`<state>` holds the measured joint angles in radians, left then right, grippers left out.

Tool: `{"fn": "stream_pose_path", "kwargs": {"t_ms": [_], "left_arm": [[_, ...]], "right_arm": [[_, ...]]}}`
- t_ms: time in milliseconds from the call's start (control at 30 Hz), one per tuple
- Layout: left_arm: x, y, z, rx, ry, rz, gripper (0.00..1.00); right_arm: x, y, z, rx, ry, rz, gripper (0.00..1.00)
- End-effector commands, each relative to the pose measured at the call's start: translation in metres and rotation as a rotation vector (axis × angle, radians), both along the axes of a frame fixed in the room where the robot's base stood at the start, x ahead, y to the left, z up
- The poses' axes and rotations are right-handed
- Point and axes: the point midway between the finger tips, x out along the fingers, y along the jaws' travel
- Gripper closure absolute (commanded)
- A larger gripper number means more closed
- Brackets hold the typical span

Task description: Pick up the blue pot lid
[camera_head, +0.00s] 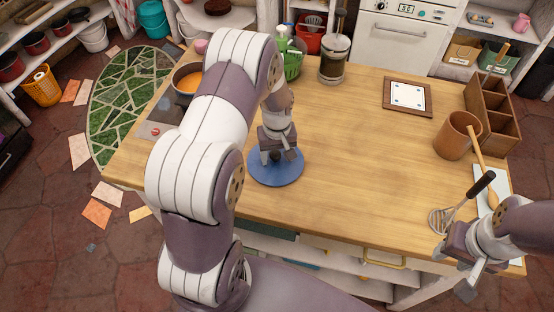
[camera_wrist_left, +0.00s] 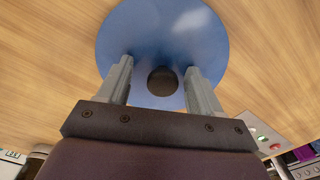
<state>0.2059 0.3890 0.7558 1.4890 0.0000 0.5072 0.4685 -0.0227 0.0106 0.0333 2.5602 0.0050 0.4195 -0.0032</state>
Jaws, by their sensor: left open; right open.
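The blue pot lid (camera_head: 283,174) lies flat on the wooden counter, left of the middle. In the left wrist view the round blue lid (camera_wrist_left: 160,30) shows with a dark round knob (camera_wrist_left: 162,81) at its centre. My left gripper (camera_head: 275,160) is directly above the lid, pointing down. In the left wrist view the left gripper (camera_wrist_left: 160,80) is open, with one finger on each side of the knob. I cannot tell whether the fingers touch the lid. My right gripper (camera_head: 462,278) is open and empty at the counter's front right edge.
A pot with orange contents (camera_head: 187,82) stands left of my arm. A French press (camera_head: 334,60) and a green basket (camera_head: 291,65) stand at the back. The counter's middle (camera_head: 360,150) is clear.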

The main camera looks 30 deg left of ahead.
Motion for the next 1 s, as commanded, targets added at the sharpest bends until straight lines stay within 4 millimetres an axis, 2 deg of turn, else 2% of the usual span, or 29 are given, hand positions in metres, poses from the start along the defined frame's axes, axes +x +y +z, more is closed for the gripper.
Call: {"fn": "stream_pose_path", "kwargs": {"t_ms": [67,200,267,667,900,1000], "left_arm": [[0.000,0.000,0.000,0.000,0.000,0.000,0.35],[0.000,0.000,0.000,0.000,0.000,0.000,0.81],[0.000,0.000,0.000,-0.001,0.001,0.000,0.99],[0.000,0.000,0.006,0.000,-0.001,0.000,0.99],[0.002,0.000,0.042,0.001,-0.004,0.000,0.99],[0.025,-0.001,0.052,0.001,-0.004,0.000,0.99]], "right_arm": [[0.000,0.000,0.000,0.000,0.000,0.000,0.57],[0.000,0.000,0.000,0.000,0.000,0.000,0.57],[0.000,0.000,0.000,0.000,0.000,0.000,0.57],[0.000,0.000,-0.003,0.000,0.000,0.000,0.57],[0.000,0.000,-0.014,0.000,0.000,0.000,0.57],[0.000,0.000,-0.020,0.000,0.000,0.000,0.57]]}}
